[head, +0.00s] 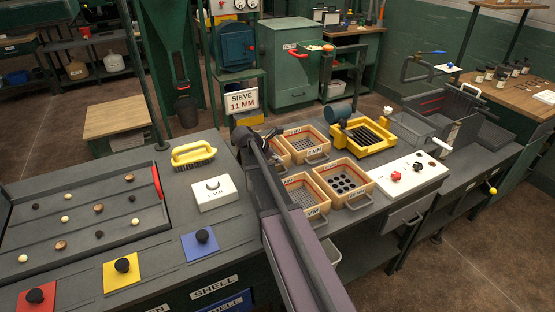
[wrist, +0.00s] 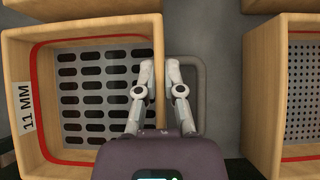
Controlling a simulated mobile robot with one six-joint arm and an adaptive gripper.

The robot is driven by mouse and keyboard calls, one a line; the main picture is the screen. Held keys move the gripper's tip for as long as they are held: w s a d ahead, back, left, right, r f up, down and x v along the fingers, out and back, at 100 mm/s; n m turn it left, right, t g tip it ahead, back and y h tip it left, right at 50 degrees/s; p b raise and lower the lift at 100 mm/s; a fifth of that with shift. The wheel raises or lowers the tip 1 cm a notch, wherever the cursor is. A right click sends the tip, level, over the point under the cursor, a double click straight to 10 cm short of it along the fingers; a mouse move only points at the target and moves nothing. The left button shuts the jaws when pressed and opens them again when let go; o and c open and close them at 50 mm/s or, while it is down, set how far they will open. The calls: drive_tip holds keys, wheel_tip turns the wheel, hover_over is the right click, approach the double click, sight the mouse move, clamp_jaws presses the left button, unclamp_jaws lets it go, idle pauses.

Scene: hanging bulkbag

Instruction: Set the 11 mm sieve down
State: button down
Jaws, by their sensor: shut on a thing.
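The 11 mm sieve (wrist: 27,100) is a square wooden frame with a red inner line, a slotted grey plate and a white "11 MM" label. It fills the left of the wrist view. My gripper (wrist: 161,65) straddles its right wall, one finger inside and one outside, and is shut on it. The sieve's grey handle (wrist: 199,100) shows beside the outer finger. In the head view it appears to be the back-left sieve (head: 283,157), largely hidden by my arm. The sieve looks level; I cannot tell whether its underside touches the bench.
A sieve with small round holes (wrist: 257,90) stands to the right in the wrist view, across a narrow gap. Another wooden frame (wrist: 80,9) lies above. A sign (head: 242,101) reads "SIEVE 11 MM".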

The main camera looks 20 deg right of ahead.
drive_tip(key=shift+f, duration=0.2)
drive_tip(key=c, duration=0.7)
unclamp_jaws()
drive_tip(key=shift+r, duration=0.1)
drive_tip(key=shift+r, duration=0.15)
